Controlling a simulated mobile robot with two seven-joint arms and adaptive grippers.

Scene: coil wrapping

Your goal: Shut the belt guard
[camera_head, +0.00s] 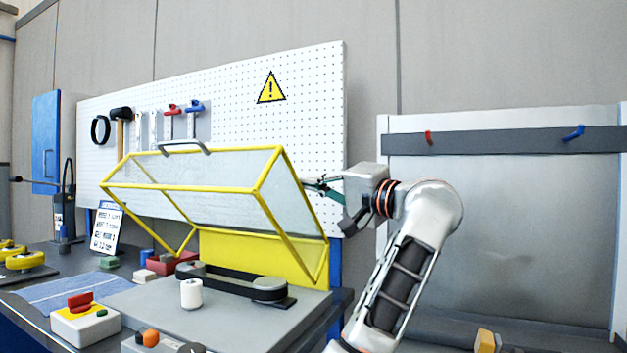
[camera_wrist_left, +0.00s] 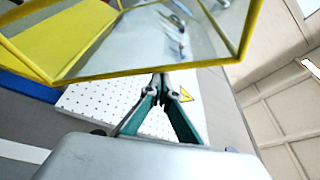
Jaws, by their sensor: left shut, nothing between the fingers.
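The belt guard (camera_head: 205,185) is a yellow frame with clear panels and a grey handle (camera_head: 183,147) on its top edge. It stands tilted up and open above the black belt (camera_head: 230,281), which lies exposed on a grey base. My left gripper (camera_head: 318,186) is shut and empty, just right of the guard's right end. In the left wrist view, its closed fingertips (camera_wrist_left: 160,80) are close to a yellow bar of the guard (camera_wrist_left: 150,71); I cannot tell whether they touch. My right gripper is not in view.
A white pegboard (camera_head: 225,110) with hanging tools stands behind. A control box (camera_head: 85,323) with a red switch, a white spool (camera_head: 191,293) and a red tray (camera_head: 172,264) sit around the belt base. A grey panel (camera_head: 500,230) stands at the right.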

